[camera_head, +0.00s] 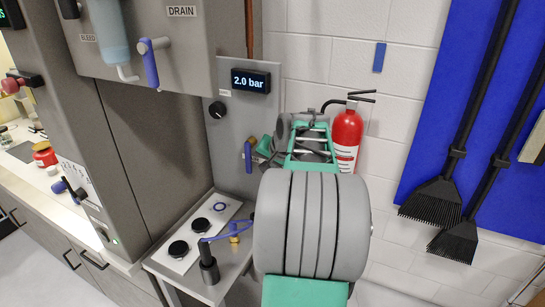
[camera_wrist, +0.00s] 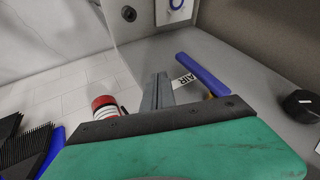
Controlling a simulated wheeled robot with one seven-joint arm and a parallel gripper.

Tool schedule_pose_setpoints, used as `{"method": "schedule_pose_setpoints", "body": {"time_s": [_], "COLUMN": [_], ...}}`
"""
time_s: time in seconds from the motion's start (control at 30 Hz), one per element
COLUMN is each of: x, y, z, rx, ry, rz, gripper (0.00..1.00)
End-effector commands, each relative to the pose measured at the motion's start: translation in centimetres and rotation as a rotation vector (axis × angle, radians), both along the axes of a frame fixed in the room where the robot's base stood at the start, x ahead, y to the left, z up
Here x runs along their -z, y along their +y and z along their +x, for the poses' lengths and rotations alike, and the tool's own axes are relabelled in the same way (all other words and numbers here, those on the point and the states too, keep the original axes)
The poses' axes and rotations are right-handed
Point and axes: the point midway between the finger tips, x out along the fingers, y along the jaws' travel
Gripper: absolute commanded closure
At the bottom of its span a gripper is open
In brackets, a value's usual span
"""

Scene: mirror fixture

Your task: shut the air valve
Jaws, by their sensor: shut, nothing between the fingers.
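The air valve's blue lever (camera_head: 248,156) is on the grey panel below the pressure display in the head view, standing roughly upright. In the wrist view the blue lever (camera_wrist: 203,75) lies slantwise, with a white AIR label (camera_wrist: 186,80) beside it and a bit of brass at its lower end. My gripper (camera_wrist: 157,90) is shut and empty, its fingers together to the left of the label and lever. I see a gap between fingers and lever in the picture. In the head view my arm hides much around the gripper.
The display (camera_head: 250,81) reads 2.0 bar, with a black knob (camera_head: 217,110) below left. A bench valve with a blue handle (camera_head: 228,231) stands below. A fire extinguisher (camera_head: 346,135) and black brushes (camera_head: 433,200) are to the right. A DRAIN lever (camera_head: 150,63) hangs upper left.

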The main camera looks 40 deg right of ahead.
Motion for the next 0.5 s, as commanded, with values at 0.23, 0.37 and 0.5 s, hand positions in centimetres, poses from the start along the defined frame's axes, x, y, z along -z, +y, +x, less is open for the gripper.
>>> {"method": "schedule_pose_setpoints", "body": {"time_s": [0.23, 0.37, 0.5], "x": [0.1, 0.2, 0.2], "y": [1.2, 1.3, 1.3], "z": [3.5, 4.0, 4.0], "rx": [-0.002, -0.001, 0.000], "ry": [0.000, 0.000, 0.000], "rz": [0.000, -0.001, -0.001], "gripper": [1.00, 1.00, 1.00]}}
